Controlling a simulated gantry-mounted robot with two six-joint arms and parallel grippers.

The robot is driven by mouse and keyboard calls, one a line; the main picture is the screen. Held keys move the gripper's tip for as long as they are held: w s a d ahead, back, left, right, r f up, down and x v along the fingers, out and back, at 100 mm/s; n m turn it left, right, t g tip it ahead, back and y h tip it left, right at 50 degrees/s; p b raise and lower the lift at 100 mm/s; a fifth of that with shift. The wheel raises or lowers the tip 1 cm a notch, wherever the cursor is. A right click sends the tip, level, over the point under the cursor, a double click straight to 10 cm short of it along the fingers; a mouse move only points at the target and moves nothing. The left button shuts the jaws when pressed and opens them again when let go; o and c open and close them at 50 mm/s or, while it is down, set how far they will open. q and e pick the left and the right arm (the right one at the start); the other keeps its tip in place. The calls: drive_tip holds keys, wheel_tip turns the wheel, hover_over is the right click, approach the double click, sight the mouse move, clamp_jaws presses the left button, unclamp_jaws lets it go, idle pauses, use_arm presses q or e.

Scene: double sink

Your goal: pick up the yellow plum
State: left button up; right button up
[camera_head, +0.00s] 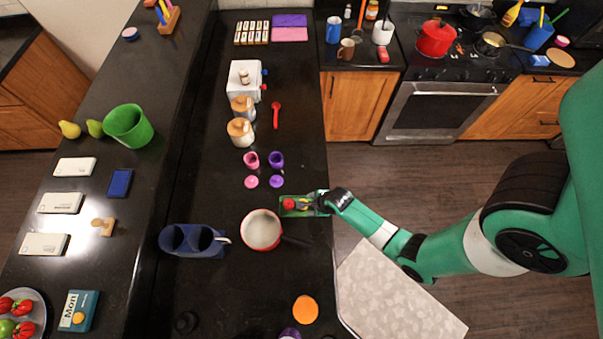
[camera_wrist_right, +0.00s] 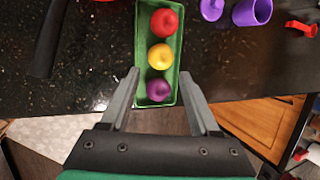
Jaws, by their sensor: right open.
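The yellow plum (camera_wrist_right: 160,56) lies in a narrow green tray (camera_wrist_right: 139,50), between a red round fruit (camera_wrist_right: 164,23) and a purple one (camera_wrist_right: 158,90). In the head view the green tray (camera_head: 286,212) sits at the counter's right edge, with the red fruit (camera_head: 288,203) at its left end. My right gripper (camera_wrist_right: 160,75) is open and empty, its fingers on either side of the tray's near end, short of the yellow plum. In the head view my right gripper (camera_head: 318,202) covers the tray's right end and partly hides the fruits. My left gripper is not in view.
A red pan (camera_head: 262,230) with a dark handle stands left of the tray. Purple (camera_head: 276,160) and pink (camera_head: 251,160) cups stand behind it.

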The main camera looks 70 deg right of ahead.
drive_tip(key=b+x, duration=0.6)
drive_tip(key=x, duration=0.1)
drive_tip(key=shift+f+b, duration=0.2)
drive_tip(key=shift+b, duration=0.15)
drive_tip(key=shift+w+f, duration=0.15)
drive_tip(key=shift+w, duration=0.05)
clamp_jaws()
